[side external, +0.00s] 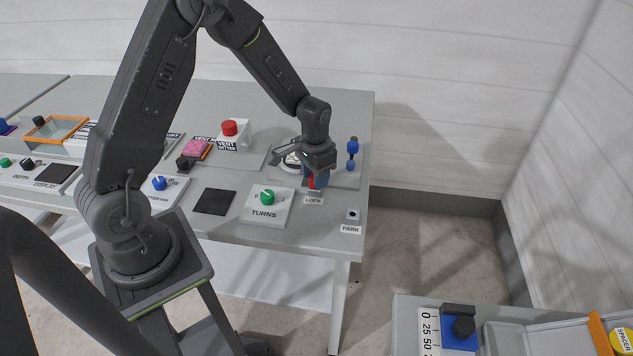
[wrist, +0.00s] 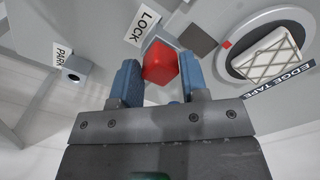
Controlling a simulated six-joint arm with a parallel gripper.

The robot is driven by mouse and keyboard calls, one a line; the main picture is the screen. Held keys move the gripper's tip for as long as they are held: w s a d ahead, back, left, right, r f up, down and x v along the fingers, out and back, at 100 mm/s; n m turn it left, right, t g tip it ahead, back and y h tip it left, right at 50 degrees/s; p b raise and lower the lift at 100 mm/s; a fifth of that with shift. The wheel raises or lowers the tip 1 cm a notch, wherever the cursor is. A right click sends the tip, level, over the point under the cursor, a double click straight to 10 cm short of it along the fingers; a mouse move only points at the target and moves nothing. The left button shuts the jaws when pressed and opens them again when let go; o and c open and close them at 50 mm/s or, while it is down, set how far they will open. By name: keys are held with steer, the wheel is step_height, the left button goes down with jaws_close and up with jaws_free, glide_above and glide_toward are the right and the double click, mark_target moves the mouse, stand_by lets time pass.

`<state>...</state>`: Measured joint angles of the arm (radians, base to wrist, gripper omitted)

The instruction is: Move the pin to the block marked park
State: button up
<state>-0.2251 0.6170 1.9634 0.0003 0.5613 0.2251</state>
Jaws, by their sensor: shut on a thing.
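The red pin (side external: 311,182) is between the blue fingers of my gripper (side external: 316,178), right at the LOCK label (side external: 313,200). In the wrist view my gripper (wrist: 160,66) is shut on the pin (wrist: 158,62), whose red head shows between the fingertips. The fingers hide the pin's lower part, so I cannot tell whether it is still seated in the lock block. The park block (side external: 352,214) is a small grey block with a dark hole, at the table's front right corner. It also shows in the wrist view (wrist: 76,72), with its hole empty.
A green TURNS knob (side external: 267,197) is left of the lock label. A blue post (side external: 352,153) stands behind and right of my gripper. A round holder with a white pad (wrist: 264,55) is beside the EDGE TAPE label. The table top between lock and park looks clear.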

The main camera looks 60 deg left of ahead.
steer(key=shift+r, duration=1.9)
steer(key=w+d+r, duration=0.1)
steer(key=d+r, duration=0.4)
steer(key=d, duration=0.7)
steer(key=shift+w+d+r, duration=0.15)
steer(key=shift+w+d, duration=0.05)
steer(key=shift+w, duration=0.2)
steer(key=shift+f, duration=2.9)
steer(key=shift+f, duration=1.65)
